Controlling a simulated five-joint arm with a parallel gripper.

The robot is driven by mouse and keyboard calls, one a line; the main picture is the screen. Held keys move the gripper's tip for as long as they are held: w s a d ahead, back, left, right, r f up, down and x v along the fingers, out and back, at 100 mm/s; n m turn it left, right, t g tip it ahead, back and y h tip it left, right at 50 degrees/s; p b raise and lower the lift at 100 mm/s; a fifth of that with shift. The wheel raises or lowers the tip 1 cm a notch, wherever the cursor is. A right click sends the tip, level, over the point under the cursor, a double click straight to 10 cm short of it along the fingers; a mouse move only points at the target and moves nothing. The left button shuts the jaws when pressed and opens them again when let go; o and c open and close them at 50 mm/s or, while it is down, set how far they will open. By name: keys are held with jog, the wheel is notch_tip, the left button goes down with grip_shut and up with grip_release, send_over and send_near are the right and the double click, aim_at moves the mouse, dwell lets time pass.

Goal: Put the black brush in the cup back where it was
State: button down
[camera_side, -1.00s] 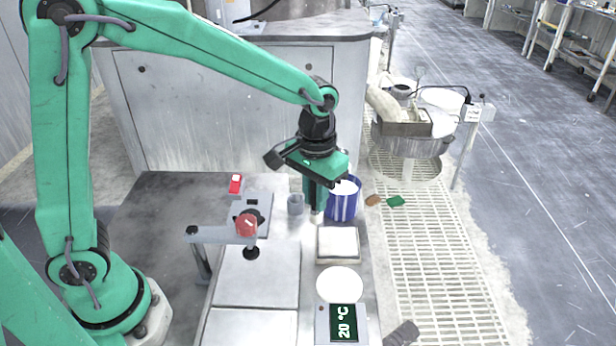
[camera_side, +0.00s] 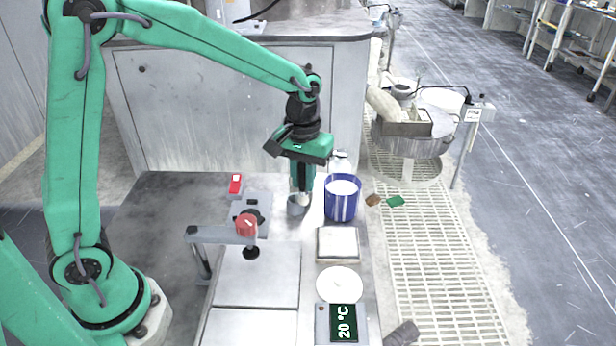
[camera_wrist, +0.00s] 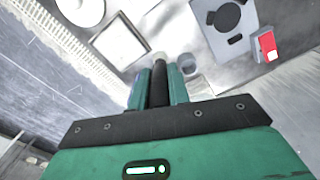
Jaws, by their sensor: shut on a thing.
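My gripper (camera_side: 302,190) points down, right above the small grey cup (camera_side: 296,207). It is shut on the black brush (camera_wrist: 159,84), whose dark body shows between the green fingers in the wrist view. A pale end shows beyond the fingertips. In the side view the fingers hide most of the brush, and a pale bit shows at the cup's mouth. In the wrist view the cup (camera_wrist: 188,64) appears just right of the brush tip. I cannot tell whether the tip is inside the cup's rim.
A blue-and-white striped bucket (camera_side: 342,205) stands close on the right of the cup. A white square pad (camera_side: 338,244), a white disc (camera_side: 339,285) and a temperature display (camera_side: 343,322) lie nearer. A stand with a red knob (camera_side: 246,226) is at the left.

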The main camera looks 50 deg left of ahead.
jog(key=w+a+f, duration=0.3)
jog(key=a+f, duration=0.2)
jog(key=a, duration=0.2)
jog(key=shift+w, duration=0.4)
jog(key=shift+f, duration=1.95)
jog(key=shift+f, duration=0.1)
jog(key=c, duration=1.3)
grip_release()
notch_tip(320, 180, up, 12)
jog(key=shift+r, duration=0.15)
